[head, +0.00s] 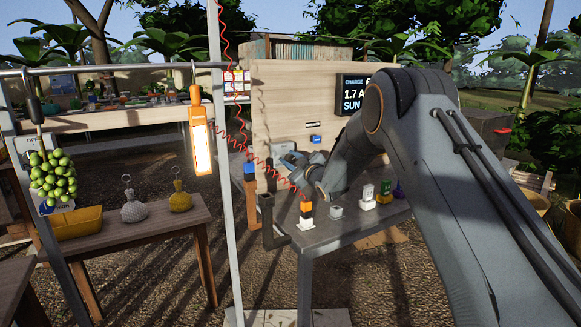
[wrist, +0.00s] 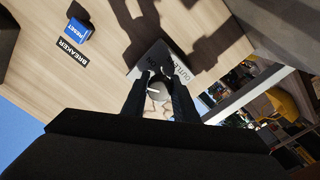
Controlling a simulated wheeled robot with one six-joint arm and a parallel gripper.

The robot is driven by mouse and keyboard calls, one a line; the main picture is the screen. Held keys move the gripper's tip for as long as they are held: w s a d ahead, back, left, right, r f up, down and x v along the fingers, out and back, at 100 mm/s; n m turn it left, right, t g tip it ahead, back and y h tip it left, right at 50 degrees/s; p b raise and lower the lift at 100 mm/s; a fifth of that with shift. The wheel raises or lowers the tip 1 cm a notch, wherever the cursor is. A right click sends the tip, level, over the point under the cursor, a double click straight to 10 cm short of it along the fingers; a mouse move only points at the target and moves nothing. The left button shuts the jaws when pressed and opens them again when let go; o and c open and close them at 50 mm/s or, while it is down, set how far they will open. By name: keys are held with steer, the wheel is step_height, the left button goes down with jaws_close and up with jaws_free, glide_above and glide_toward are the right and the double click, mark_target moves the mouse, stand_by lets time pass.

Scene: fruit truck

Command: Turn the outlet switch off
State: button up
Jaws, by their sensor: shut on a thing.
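In the wrist view a grey plate lettered "OUTLET" (wrist: 161,57) is fixed to the wooden panel (wrist: 30,35). The outlet switch (wrist: 157,91) shows between the two dark fingers of my gripper (wrist: 158,78), which are shut on it. The fingers hide part of the switch, and its on or off position cannot be made out. In the head view my gripper (head: 306,172) is low in front of the wooden panel (head: 290,95), above the table, and the outlet plate is largely hidden by my arm.
A blue reset button (wrist: 76,32) with a "BREAKER" label (wrist: 73,52) is on the same panel. A display (head: 352,95) is higher up. Coloured plugs (head: 306,210) and small blocks stand on the table (head: 340,232). A red coiled cord (head: 285,178) passes close to my gripper.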

steer(key=n+b, duration=0.6)
steer(key=n, duration=0.1)
steer(key=shift+w+d+f+b, duration=0.1)
steer(key=shift+f+b, duration=0.05)
steer(key=shift+b, duration=0.2)
steer(key=n+b, duration=0.2)
steer(key=n, duration=0.1)
steer(key=n+b, duration=0.2)
steer(key=b, duration=0.1)
steer(key=shift+r+n, duration=0.2)
steer(key=shift+n, duration=0.2)
steer(key=o, duration=1.1)
steer(key=shift+c, duration=0.2)
steer(key=v, duration=0.8)
